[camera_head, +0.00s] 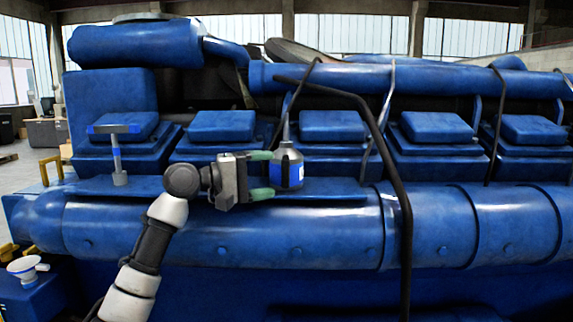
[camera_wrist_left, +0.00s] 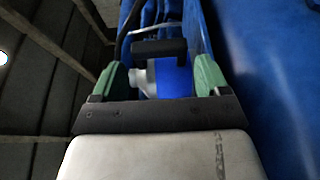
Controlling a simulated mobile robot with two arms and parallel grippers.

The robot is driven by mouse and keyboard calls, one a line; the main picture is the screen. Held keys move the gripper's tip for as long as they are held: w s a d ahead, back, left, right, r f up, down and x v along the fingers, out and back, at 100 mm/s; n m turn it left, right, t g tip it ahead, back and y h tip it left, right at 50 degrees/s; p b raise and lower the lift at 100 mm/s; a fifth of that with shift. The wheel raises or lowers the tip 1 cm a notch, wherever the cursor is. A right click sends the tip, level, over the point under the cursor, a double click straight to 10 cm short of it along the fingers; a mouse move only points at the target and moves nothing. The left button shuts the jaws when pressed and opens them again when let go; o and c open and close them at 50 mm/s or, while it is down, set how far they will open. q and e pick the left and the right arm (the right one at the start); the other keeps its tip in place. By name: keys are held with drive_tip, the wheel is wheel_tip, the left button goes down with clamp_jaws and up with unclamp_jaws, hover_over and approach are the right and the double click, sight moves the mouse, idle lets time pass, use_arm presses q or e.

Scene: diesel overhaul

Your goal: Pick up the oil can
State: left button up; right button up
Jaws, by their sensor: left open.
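The oil can (camera_head: 287,170) is small, with a blue body, a grey top and a thin upright spout. It stands upright on the blue ledge of the engine, near the middle of the head view. My left gripper (camera_head: 266,174) comes from the left, level with the can, its green fingers open. The fingertips reach the can's left side, one above the other in the picture. In the left wrist view the can (camera_wrist_left: 173,80) lies between the two spread fingers, with a black handle (camera_wrist_left: 160,47) across it. I cannot tell whether the fingers touch it. My right gripper is not in view.
A blue-headed T-shaped tool (camera_head: 117,155) stands on the ledge at the left. A white funnel-like cup (camera_head: 27,267) sits at the lower left. A dark bent pipe (camera_head: 392,160) runs down the engine right of the can. The ledge (camera_head: 335,192) is clear beside the can.

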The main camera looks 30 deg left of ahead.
sight(288, 171)
use_arm(q)
drive_tip(key=shift+w+d, duration=0.35)
drive_tip(key=shift+w, duration=0.05)
drive_tip(key=shift+w+d+r+p, duration=0.2)
drive_tip(key=shift+w+p, duration=0.1)
drive_tip(key=shift+p, duration=0.1)
drive_tip(key=p+x, duration=0.1)
drive_tip(key=x, duration=0.2)
drive_tip(key=shift+w+d+p, duration=0.15)
drive_tip(key=shift+w+p, duration=0.05)
drive_tip(key=shift+p, duration=0.1)
drive_tip(key=shift+w+d+f, duration=0.2)
drive_tip(key=shift+s+a, duration=0.1)
drive_tip(key=c, duration=0.7)
drive_tip(key=shift+r, duration=0.1)
drive_tip(key=shift+c, duration=0.7)
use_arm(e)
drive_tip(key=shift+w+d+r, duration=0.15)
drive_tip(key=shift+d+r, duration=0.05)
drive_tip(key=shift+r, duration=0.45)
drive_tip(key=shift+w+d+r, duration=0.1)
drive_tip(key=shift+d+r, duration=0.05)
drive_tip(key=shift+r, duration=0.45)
